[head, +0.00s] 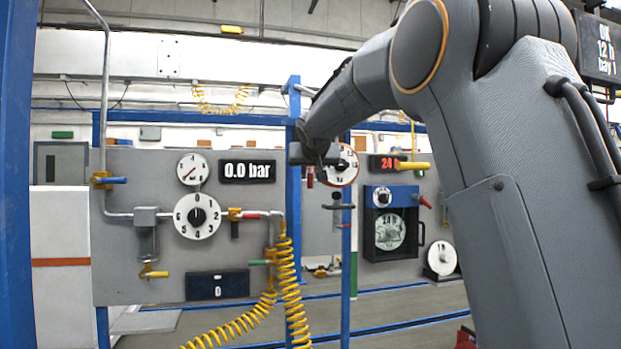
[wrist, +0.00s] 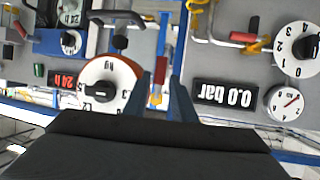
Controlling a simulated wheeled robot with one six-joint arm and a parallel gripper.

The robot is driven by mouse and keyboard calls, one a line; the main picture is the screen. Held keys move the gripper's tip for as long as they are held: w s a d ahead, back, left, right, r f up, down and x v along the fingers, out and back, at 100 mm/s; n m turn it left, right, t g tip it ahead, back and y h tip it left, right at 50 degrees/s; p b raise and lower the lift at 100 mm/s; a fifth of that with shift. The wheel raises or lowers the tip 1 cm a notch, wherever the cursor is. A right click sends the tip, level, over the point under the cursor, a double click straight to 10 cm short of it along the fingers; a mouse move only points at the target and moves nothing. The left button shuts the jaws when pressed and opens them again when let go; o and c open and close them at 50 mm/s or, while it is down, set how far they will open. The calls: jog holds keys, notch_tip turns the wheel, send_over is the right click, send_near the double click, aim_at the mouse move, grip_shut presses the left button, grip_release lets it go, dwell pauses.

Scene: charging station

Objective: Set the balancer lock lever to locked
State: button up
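The balancer dial (head: 343,165), a white disc marked in kg, is partly hidden behind my gripper in the head view. It shows upside down in the wrist view (wrist: 106,84), with a black knob at its centre. A small red lever (head: 310,178), probably the balancer lock lever, hangs just beside the dial. In the wrist view the red handle (wrist: 160,70) appears between my fingertips. My gripper (wrist: 162,85) is open, its two fingers apart on either side of the red handle. I cannot tell whether they touch it. The lever's lock marking is not readable.
A blue post (head: 294,110) stands close by my gripper. The left panel carries a 0.0 bar display (head: 247,171), a numbered dial (head: 197,216) and a yellow coiled hose (head: 288,275). A blue charger box (head: 391,222) is at right. Open floor lies below.

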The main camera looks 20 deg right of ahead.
aim_at(310, 178)
jog(key=shift+p+x, duration=0.95)
jog(key=shift+x, duration=1.75)
grip_shut()
